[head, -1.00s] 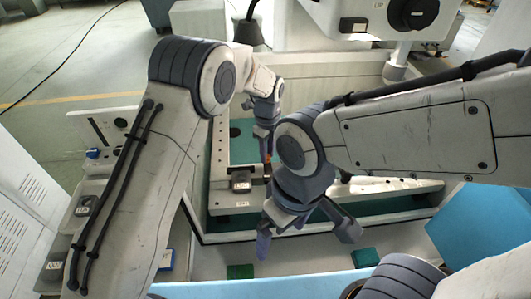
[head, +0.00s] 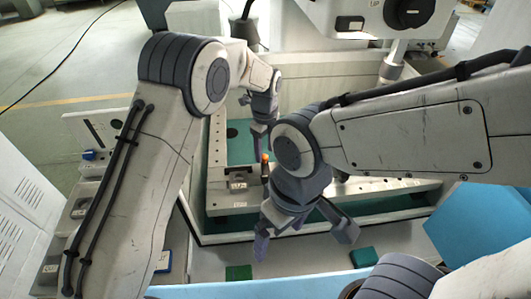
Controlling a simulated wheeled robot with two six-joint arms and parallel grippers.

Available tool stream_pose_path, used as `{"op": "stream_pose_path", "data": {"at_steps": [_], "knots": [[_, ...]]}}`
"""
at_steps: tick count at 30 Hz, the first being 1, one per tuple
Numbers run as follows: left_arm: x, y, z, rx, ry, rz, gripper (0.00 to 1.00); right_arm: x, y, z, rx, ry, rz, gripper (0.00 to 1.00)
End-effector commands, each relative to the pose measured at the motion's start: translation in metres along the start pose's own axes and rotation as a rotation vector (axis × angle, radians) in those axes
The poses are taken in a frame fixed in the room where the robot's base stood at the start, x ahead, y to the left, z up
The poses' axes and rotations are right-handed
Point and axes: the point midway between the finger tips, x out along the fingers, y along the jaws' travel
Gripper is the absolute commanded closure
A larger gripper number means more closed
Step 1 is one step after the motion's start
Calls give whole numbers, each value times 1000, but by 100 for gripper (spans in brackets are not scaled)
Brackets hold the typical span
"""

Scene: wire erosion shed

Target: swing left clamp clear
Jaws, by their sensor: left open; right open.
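A small dark upright clamp lever with an orange tip (head: 265,158) stands on the left part of the pale frame in the machine tank. It looks like the left clamp; its lower part is hard to make out. My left gripper (head: 260,133) is open, just above and behind the orange tip, with a small gap in the picture. Its fingers are small and partly overlap each other. My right gripper (head: 303,240) is open and empty, fingers spread and pointing down over the tank's front edge. My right arm hides part of the frame behind it.
The pale frame (head: 218,150) has a small labelled block (head: 238,186) at its front left corner. The machine head (head: 375,18) hangs over the back right. Green blocks (head: 239,272) and (head: 363,257) lie on the front ledge. A blue panel (head: 485,225) stands at right.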

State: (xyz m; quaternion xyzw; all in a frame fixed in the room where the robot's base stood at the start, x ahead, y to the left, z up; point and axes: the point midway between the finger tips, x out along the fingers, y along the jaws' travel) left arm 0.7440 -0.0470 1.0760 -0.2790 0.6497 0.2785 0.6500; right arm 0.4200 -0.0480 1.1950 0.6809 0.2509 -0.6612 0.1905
Motion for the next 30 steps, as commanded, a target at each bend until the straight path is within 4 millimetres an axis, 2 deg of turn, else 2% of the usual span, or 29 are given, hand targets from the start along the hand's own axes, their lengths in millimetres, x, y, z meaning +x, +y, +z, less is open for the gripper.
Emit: {"op": "stream_pose_path", "data": {"at_steps": [3, 9, 15, 30], "knots": [[-21, -1, 0, 0, -2, -7, 41, 11, 1, 1, 1, 0, 0, 0], [-61, -1, 0, 1, -2, -6, 41, 22, 2, 1, 2, 0, 0, 0], [-85, -1, 0, 1, -1, -4, 41, 25, 2, 1, 1, 0, 0, 0], [-90, 0, -1, 0, 0, -1, 41, 25, 2, 1, 1, 0, 0, 0]]}}
